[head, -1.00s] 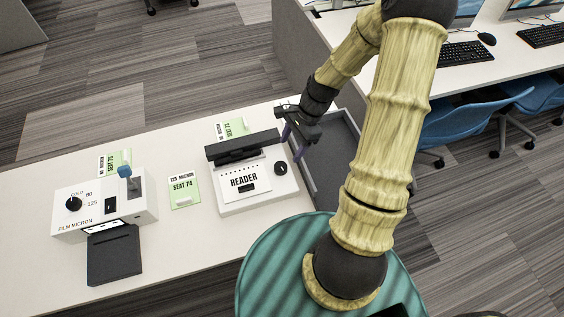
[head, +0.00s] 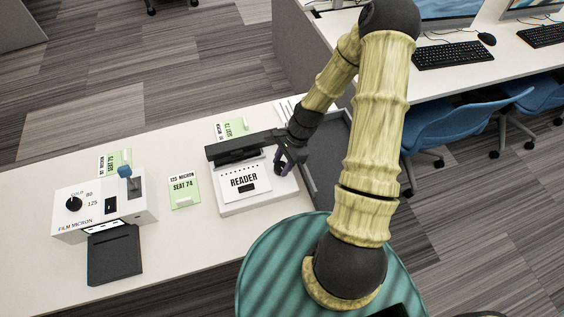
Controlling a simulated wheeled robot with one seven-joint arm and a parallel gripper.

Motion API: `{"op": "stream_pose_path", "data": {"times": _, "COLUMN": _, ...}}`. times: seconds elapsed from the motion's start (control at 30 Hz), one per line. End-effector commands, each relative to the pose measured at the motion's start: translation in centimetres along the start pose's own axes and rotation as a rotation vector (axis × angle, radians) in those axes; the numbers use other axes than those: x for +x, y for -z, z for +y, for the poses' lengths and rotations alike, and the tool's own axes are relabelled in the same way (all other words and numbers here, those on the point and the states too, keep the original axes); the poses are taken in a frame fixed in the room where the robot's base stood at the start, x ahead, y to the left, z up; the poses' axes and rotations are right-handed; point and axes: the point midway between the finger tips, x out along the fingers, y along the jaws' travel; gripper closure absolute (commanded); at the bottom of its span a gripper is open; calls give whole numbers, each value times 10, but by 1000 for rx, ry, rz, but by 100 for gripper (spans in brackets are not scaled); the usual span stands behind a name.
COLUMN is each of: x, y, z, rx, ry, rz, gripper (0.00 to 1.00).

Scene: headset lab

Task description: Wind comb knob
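The white reader (head: 232,203) stands on the white table, with a "READER" label and a black bar along its back. Its dark round knob (head: 280,169), at the right of the label, is now mostly hidden by my gripper.
The white "FILM MICRON" box (head: 103,203) with a dial and blue-topped lever stands at the left. A black tray (head: 114,256) lies before it. A grey tray (head: 328,165) is right of the reader.

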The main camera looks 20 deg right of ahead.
Motion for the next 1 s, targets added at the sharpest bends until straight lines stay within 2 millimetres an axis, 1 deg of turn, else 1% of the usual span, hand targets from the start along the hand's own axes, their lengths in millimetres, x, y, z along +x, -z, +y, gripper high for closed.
{"op": "stream_pose_path", "data": {"times": 0.03, "x": 0, "y": 0, "z": 0, "rx": 0, "ry": 0, "rz": 0, "gripper": 75}}
{"op": "stream_pose_path", "data": {"times": 0.07, "x": 0, "y": 0, "z": 0, "rx": 0, "ry": 0, "rz": 0, "gripper": 81}}
{"op": "stream_pose_path", "data": {"times": 0.1, "x": 0, "y": 0, "z": 0, "rx": 0, "ry": 0, "rz": 0, "gripper": 85}}
{"op": "stream_pose_path", "data": {"times": 0.37, "x": -1, "y": 0, "z": 0, "rx": -13, "ry": -6, "rz": 0, "gripper": 84}}
{"op": "stream_pose_path", "data": {"times": 0.57, "x": -1, "y": -1, "z": -1, "rx": -69, "ry": -29, "rz": 0, "gripper": 84}}
{"op": "stream_pose_path", "data": {"times": 0.77, "x": -2, "y": -1, "z": -2, "rx": -177, "ry": -73, "rz": 1, "gripper": 84}}
{"op": "stream_pose_path", "data": {"times": 1.0, "x": -2, "y": -1, "z": -3, "rx": -365, "ry": -152, "rz": 2, "gripper": 84}}
